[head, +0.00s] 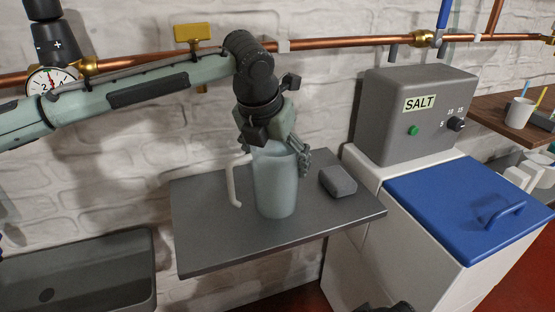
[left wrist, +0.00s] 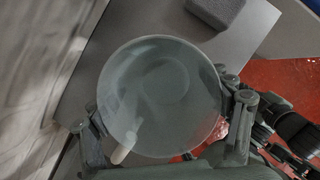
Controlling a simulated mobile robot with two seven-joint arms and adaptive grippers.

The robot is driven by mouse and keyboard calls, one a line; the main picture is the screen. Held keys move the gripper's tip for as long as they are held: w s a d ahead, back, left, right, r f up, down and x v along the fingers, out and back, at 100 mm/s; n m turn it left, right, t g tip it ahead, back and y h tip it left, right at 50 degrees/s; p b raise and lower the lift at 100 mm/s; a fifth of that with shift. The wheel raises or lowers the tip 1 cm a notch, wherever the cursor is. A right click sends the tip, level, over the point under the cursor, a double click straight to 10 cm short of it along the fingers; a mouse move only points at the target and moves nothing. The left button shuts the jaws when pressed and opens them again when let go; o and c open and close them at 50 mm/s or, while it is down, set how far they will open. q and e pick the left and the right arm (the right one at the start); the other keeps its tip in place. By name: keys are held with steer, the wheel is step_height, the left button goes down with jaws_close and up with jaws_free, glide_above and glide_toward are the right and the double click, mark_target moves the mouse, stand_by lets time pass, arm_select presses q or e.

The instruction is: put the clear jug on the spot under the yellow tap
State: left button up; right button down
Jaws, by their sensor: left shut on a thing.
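The clear jug (head: 274,185) is upright, with a pale handle on its left. My left gripper (head: 280,145) is shut on it near the rim. In the left wrist view I look down into the jug's round mouth (left wrist: 160,95), with a finger on either side. The jug is over the grey shelf (head: 215,250); I cannot tell whether its base touches. The yellow tap (head: 195,33) is on the copper pipe, up and left of the jug. No marked spot shows on the shelf. A dark part at the head view's bottom edge may belong to my right arm; its jaws are not clear.
A dark grey block (head: 338,181) lies on the shelf just right of the jug. A grey SALT box (head: 415,115) and a blue-lidded white bin (head: 465,205) stand further right. A grey basin (head: 80,275) is at lower left. The shelf's left part is clear.

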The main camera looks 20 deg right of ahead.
arm_select(q)
steer(key=o, duration=1.2)
